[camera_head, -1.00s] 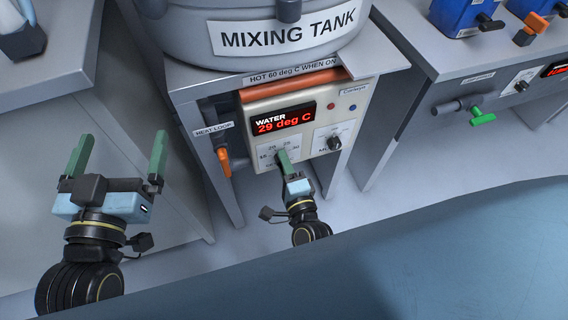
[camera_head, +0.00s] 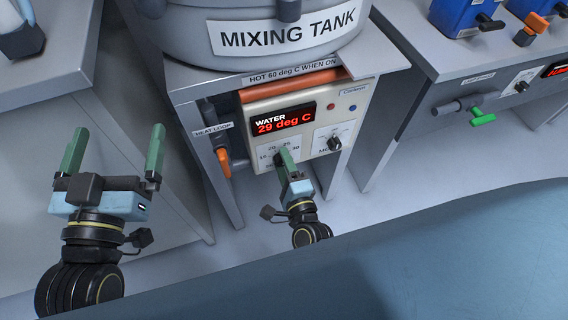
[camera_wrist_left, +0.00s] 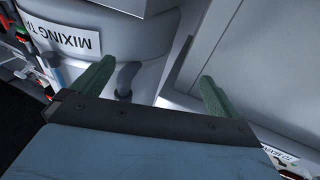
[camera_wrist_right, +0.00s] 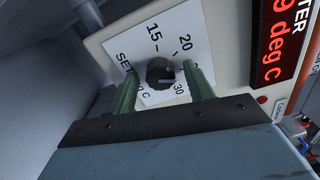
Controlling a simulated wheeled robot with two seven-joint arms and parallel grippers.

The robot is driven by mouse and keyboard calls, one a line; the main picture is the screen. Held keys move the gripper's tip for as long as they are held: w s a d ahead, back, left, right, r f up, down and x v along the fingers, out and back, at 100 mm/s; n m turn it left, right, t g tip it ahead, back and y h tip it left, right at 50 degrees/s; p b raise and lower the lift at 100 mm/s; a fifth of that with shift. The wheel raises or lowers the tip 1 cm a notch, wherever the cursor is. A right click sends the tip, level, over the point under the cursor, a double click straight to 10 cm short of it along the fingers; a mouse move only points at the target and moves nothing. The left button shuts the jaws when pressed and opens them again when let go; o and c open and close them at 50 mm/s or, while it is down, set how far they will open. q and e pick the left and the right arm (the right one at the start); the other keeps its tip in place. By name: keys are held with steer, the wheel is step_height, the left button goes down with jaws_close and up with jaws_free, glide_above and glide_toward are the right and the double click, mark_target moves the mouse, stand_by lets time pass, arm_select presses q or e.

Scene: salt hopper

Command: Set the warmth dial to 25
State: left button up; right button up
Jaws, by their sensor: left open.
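The warmth dial is a dark round knob (camera_wrist_right: 160,73) on a white scale plate with 15, 20 and 30 readable; a finger covers part of the scale. A pale mark on the knob lies toward its lower right, on the 30 side. The red display (camera_head: 284,119) reads WATER 29 deg C. My right gripper (camera_wrist_right: 160,75) is at the dial, its green fingers on either side of the knob. They are closer together than the left fingers, and I cannot tell whether they touch it. My left gripper (camera_head: 114,150) is open and empty, left of the panel.
The mixing tank (camera_head: 262,50) stands above the panel. A second knob (camera_head: 334,143) is right of the dial. An orange valve handle (camera_head: 224,162) is to its left. Another bench with a green handle (camera_head: 483,118) stands at the right.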

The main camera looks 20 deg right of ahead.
steer(key=shift+s, duration=0.15)
arm_select(q)
steer(key=s+a+f+g+y+p, duration=0.1)
steer(key=s+f+g, duration=0.1)
steer(key=f+g, duration=0.2)
steer(key=s+a+f+g+y+p, duration=0.1)
steer(key=a+f+g+p, duration=0.1)
steer(key=f+g, duration=0.2)
steer(key=shift+s+a+f+n+y, duration=0.2)
steer(key=shift+s+f+n+y, duration=0.15)
steer(key=shift+f, duration=1.35)
arm_select(e)
steer(key=s, duration=1.3)
steer(key=shift+d, duration=0.25)
